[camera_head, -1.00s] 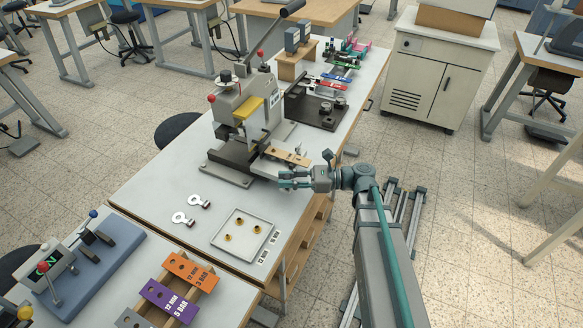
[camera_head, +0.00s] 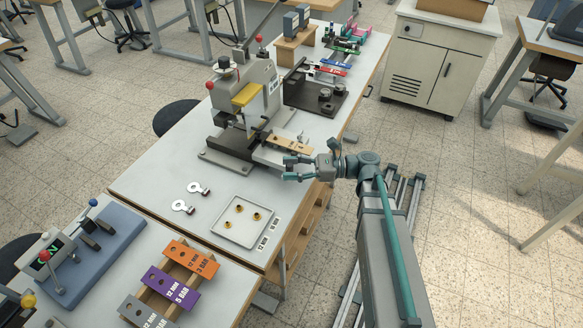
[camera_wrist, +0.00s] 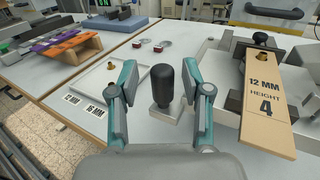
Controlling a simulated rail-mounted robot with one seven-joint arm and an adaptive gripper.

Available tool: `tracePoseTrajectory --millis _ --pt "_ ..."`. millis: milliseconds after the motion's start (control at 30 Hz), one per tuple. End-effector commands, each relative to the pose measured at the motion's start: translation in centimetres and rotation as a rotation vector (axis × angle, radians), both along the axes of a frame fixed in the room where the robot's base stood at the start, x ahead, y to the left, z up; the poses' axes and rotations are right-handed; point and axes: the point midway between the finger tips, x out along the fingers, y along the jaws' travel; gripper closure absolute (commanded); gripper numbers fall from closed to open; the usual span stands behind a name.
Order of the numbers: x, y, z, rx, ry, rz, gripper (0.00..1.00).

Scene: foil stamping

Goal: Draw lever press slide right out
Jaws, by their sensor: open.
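The lever press (camera_head: 243,105) stands on the white table, with its slide (camera_head: 262,154) low at its front right. In the wrist view, a black upright knob (camera_wrist: 163,84) on a grey end block (camera_wrist: 164,114) stands between my two fingers. My gripper (camera_head: 286,168) is open, its fingers (camera_wrist: 160,75) on either side of the knob with gaps visible. Whether the fingers reach fully around the knob is hard to judge. The knob is hidden or too small to tell in the head view.
A tan gauge strip (camera_wrist: 268,108) marked 12 MM HEIGHT 4 lies close on the right, also in the head view (camera_head: 290,145). A black fixture (camera_head: 318,97) stands behind.

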Motion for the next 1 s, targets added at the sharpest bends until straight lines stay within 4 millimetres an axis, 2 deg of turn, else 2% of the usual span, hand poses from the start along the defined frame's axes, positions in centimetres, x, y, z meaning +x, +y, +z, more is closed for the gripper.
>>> tracePoseTrajectory --millis 167,267,600,800,1000 --pt "0.1 -0.7 0.0 0.000 -0.001 -0.002 0.52" --pt "0.2 -1.9 0.0 0.000 0.000 -0.003 0.52" --pt "0.3 -8.1 0.0 0.000 0.000 -0.004 0.52" --pt "0.3 -10.9 -0.1 -0.001 0.000 -0.003 0.52" --pt "0.2 -12.0 0.0 0.000 0.000 -0.001 0.52"
